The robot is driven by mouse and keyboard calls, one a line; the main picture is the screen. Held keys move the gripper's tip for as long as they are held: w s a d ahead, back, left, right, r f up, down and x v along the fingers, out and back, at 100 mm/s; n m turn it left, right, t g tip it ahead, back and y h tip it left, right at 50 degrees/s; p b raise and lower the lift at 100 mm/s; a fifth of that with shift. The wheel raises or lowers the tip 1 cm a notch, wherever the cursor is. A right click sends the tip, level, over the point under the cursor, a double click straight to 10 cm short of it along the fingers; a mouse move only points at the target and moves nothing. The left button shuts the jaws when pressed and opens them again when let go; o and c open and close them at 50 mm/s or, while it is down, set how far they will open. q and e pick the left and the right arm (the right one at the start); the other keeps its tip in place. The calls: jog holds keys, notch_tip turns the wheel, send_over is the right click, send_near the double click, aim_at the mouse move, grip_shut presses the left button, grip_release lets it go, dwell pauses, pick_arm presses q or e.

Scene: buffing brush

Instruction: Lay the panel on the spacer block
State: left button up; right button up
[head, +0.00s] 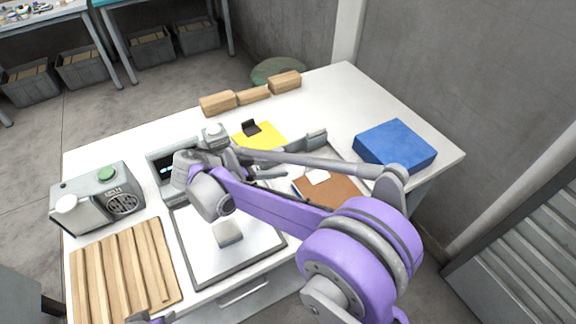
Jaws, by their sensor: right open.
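A flat brown panel (340,194) lies right of the table's middle, partly hidden by my purple right arm. A small white patch shows on its far part. A small pale block (228,234), which looks like the spacer block, sits on a white, grey-rimmed tray (198,262) at the front, apart from the panel.
A blue block (395,145) stands at the right. A slatted wooden rack (122,270) and a grey machine (98,198) are at the left. A yellow sheet (263,137) and wooden pieces (218,103) lie farther back. The table's far right (350,95) is clear.

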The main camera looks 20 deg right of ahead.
jog(key=s+d+f+n+y, duration=0.1)
jog(key=s+n+y, duration=0.1)
jog(key=s, duration=0.1)
jog(key=s+d+n+y, duration=0.1)
jog(key=s+n+y, duration=0.1)
jog(key=s+n, duration=0.1)
jog(key=s+d+f+n+y, duration=0.1)
jog(key=s+n, duration=0.2)
jog(key=s, duration=0.1)
jog(key=shift+s+d+f+t+y, duration=0.2)
jog(key=shift+f+t+y, duration=0.1)
jog(key=shift+y, duration=0.1)
jog(key=s+n+y, duration=0.1)
jog(key=s+f+n, duration=0.1)
jog(key=s, duration=0.1)
jog(key=s+f+n+t+y, duration=0.1)
jog(key=s, duration=0.1)
jog(key=shift+s+a+n+y, duration=0.2)
jog(key=shift+a+n+y, duration=0.1)
jog(key=shift+a, duration=0.1)
jog(key=s+a+f+n+t+y, duration=0.2)
jog(key=s+a+f+n+y, duration=0.1)
jog(key=s+n, duration=0.2)
jog(key=shift+s+a+f+t+y, duration=0.2)
jog(key=shift+s+t+y, duration=0.15)
jog(key=shift+s, duration=0.35)
